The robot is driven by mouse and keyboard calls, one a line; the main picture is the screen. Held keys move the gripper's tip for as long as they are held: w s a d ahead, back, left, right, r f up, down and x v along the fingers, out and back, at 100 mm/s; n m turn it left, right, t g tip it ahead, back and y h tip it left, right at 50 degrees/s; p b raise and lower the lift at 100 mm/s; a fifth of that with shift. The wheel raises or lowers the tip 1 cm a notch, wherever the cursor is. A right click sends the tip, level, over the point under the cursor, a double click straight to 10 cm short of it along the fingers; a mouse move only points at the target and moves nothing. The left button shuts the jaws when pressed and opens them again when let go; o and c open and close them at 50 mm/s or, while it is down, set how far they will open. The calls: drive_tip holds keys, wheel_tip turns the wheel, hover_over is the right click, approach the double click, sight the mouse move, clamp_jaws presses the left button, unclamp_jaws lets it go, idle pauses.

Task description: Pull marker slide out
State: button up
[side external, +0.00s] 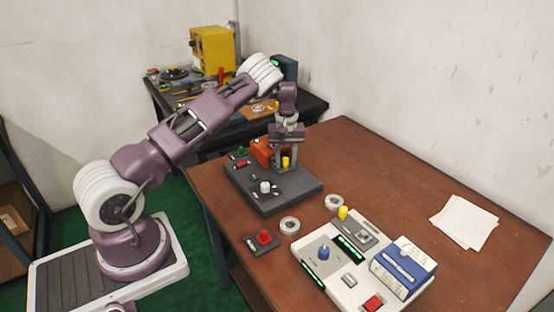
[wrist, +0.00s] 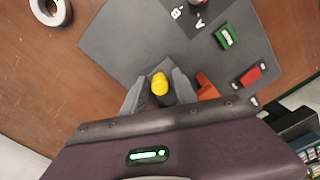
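A dark grey block (side external: 283,203) sits near the table's left edge, with several coloured parts on top. No label shows which part is the marker slide. A yellow knob (side external: 286,161) stands at the block's far side; it also shows in the wrist view (wrist: 160,83). My gripper (side external: 285,169) points down over it, and in the wrist view its fingers (wrist: 160,91) stand apart on either side of the knob. Contact between fingers and knob cannot be made out. An orange part (side external: 263,152) is beside the gripper, partly hidden; a corner shows in the wrist view (wrist: 207,90).
The block also carries a white knob (side external: 265,187), a red part (wrist: 250,76) and a green part (wrist: 227,36). Metal rings (side external: 290,225) (side external: 334,202), a red-button box (side external: 263,240) and a white console (side external: 335,262) stand nearer. The table's right side is clear except for papers (side external: 465,221).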

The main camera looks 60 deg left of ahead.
clamp_jaws()
drive_tip(key=shift+d, duration=6)
drive_tip(key=shift+c, duration=0.6)
unclamp_jaws()
drive_tip(key=shift+o, duration=0.6)
drive_tip(key=shift+a, duration=0.1)
drive_tip(key=shift+r, duration=0.1)
wheel_tip(320, 180, up, 7)
drive_tip(key=shift+a, duration=0.1)
